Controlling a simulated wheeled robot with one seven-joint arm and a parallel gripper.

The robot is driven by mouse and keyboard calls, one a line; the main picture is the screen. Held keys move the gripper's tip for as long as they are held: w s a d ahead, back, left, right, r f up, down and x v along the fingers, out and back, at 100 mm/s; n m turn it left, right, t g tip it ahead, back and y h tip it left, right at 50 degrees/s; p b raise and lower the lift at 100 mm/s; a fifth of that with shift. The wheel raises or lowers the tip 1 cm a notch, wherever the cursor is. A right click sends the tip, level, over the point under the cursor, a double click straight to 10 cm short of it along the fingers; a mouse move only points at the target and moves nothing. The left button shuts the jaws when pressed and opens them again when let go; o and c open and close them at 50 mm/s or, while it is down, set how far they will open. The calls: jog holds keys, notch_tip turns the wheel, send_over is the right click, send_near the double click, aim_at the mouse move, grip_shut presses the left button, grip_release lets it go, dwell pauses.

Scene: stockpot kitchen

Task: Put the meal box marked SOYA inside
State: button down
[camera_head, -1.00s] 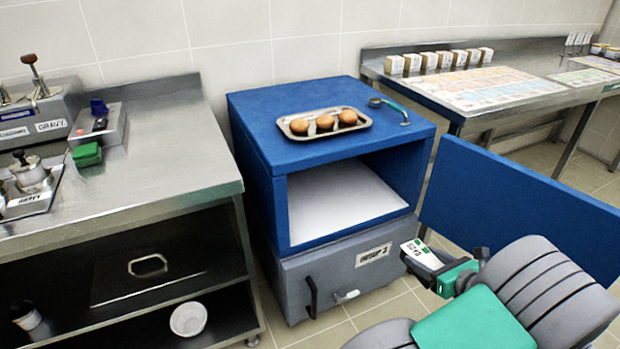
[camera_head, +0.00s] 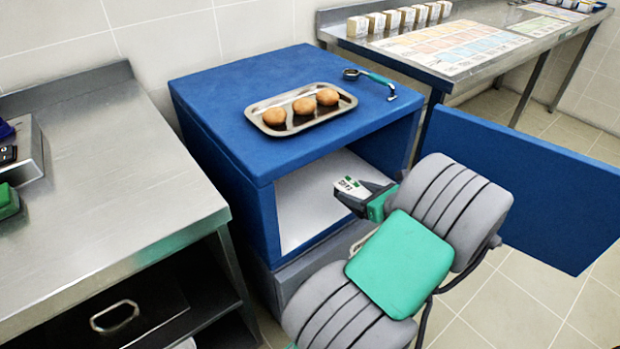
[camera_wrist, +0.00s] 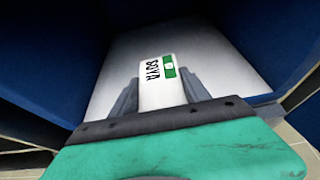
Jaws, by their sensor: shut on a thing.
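The meal box marked SOYA (camera_wrist: 158,88) is white with a green band, and its label reads clearly in the wrist view. My gripper (camera_wrist: 160,92) is shut on it, one finger on each side. In the head view the box (camera_head: 350,186) and my gripper (camera_head: 358,194) are at the opening of the blue cabinet (camera_head: 262,140). The white floor of the cabinet (camera_head: 300,205) lies beyond and below the box. The cabinet door (camera_head: 530,190) stands wide open to the right. A gap between box and floor cannot be judged.
A steel tray with several round brown items (camera_head: 330,112) and a green-handled tool (camera_head: 370,78) lie on the cabinet top. A steel counter (camera_head: 100,190) stands close on the left. A bench with several small boxes (camera_head: 400,18) is behind. The compartment looks empty.

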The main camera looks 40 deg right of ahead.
jog(key=w+d+b, duration=0.2)
jog(key=w+b, duration=0.2)
jog(key=w, duration=1.1)
jog(key=f+b, duration=0.2)
jog(key=f, duration=0.1)
jog(key=f+b, duration=0.3)
jog(key=f, duration=0.1)
jog(key=shift+w+a+f, duration=0.1)
jog(key=shift+a+f, duration=0.1)
jog(key=shift+w+r, duration=0.1)
jog(key=shift+w, duration=0.05)
jog(key=shift+r, duration=0.1)
jog(key=c, duration=0.5)
grip_release()
